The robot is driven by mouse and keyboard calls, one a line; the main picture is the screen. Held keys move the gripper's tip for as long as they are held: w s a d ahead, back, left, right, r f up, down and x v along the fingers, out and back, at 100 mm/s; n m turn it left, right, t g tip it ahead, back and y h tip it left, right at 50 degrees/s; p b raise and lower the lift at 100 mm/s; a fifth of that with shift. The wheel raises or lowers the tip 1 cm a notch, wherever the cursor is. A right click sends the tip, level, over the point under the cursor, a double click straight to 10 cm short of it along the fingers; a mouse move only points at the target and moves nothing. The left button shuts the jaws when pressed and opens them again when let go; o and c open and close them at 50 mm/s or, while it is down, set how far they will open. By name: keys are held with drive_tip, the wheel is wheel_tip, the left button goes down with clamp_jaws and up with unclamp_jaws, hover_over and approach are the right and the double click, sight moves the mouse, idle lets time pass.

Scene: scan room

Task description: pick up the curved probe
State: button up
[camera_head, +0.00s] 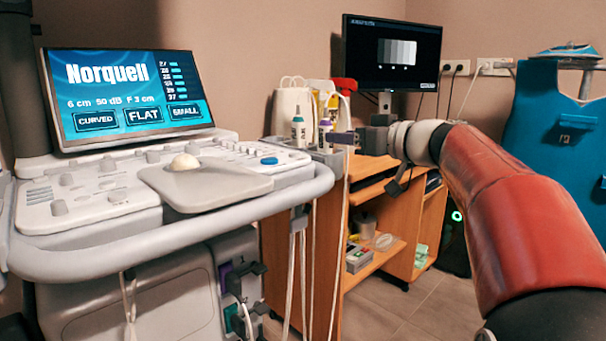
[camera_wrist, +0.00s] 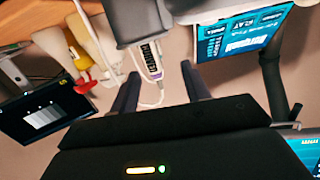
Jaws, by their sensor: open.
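A white probe with a purple label (camera_head: 325,131) stands in a holder at the right end of the ultrasound console. It also shows in the wrist view (camera_wrist: 152,60), handle toward me, with a white cable looping beside it. The label is too small to read, so I cannot tell whether this is the curved probe. A second white probe with a dark label (camera_head: 298,132) stands just left of it. My gripper (camera_head: 346,138) is open at the right of the probes. In the wrist view its fingers (camera_wrist: 159,72) lie either side of the purple-labelled probe, apart from it.
The console (camera_head: 175,185) has a screen (camera_head: 130,95) reading Norquell, with curved, flat and small buttons. Its front rail (camera_head: 150,262) curves below. Cables hang under the holders. Behind stand a wooden cart (camera_head: 325,235), a monitor (camera_head: 392,52) and bottles, one with a red top (camera_head: 344,85).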

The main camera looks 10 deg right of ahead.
sight(319, 125)
drive_tip(key=w, duration=0.1)
drive_tip(key=w+r, duration=0.1)
drive_tip(key=w, duration=0.1)
drive_tip(key=shift+w+a+r+n+t, duration=0.2)
drive_tip(key=shift+n+t, duration=0.1)
drive_tip(key=p+x, duration=0.1)
drive_tip(key=x, duration=0.5)
drive_tip(key=shift+s+a, duration=0.1)
drive_tip(key=shift+a, duration=0.1)
drive_tip(key=shift+f, duration=0.1)
clamp_jaws()
